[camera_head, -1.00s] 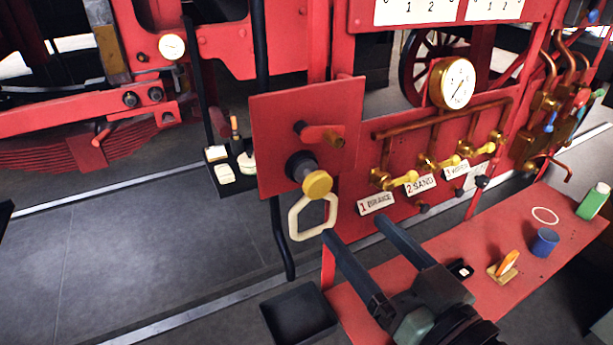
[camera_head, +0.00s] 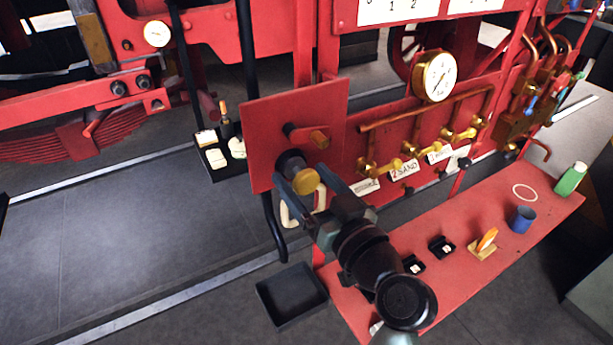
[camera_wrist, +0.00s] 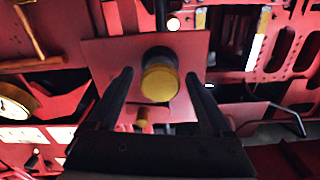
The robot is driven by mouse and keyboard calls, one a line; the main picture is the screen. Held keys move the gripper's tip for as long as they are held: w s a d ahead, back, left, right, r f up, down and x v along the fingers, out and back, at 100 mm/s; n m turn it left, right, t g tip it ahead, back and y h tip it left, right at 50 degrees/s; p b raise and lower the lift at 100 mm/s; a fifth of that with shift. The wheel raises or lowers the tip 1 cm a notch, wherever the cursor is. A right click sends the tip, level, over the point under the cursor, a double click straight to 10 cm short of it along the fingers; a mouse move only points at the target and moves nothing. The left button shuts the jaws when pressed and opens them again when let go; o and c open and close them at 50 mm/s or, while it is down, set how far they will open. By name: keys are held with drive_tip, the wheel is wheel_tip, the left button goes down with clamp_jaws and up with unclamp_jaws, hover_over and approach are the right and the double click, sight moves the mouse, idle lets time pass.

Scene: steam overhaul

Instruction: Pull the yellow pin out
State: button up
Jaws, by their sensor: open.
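The yellow pin (camera_head: 306,181) is a round yellow knob on a dark collar that sticks out of a square red plate (camera_head: 262,125). In the wrist view the yellow knob (camera_wrist: 160,83) faces me near the middle, on the same red plate (camera_wrist: 105,55). My gripper (camera_head: 302,178) is open, with one finger on each side of the knob. In the wrist view the open fingers of my gripper (camera_wrist: 159,85) show clear gaps to the knob on both sides.
Brass valves (camera_head: 410,150) with labels and a gauge (camera_head: 434,76) are to the right. A red bench (camera_head: 470,262) holds a blue cup (camera_head: 522,219) and a green bottle (camera_head: 570,179). A black tray (camera_head: 291,296) lies below.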

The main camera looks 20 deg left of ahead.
clamp_jaws()
idle(0.3)
drive_tip(key=b+v, duration=0.2)
drive_tip(key=v, duration=0.2)
drive_tip(key=shift+d+f, duration=0.1)
drive_tip(key=shift+s+d, duration=0.25)
drive_tip(key=shift+w, duration=0.1)
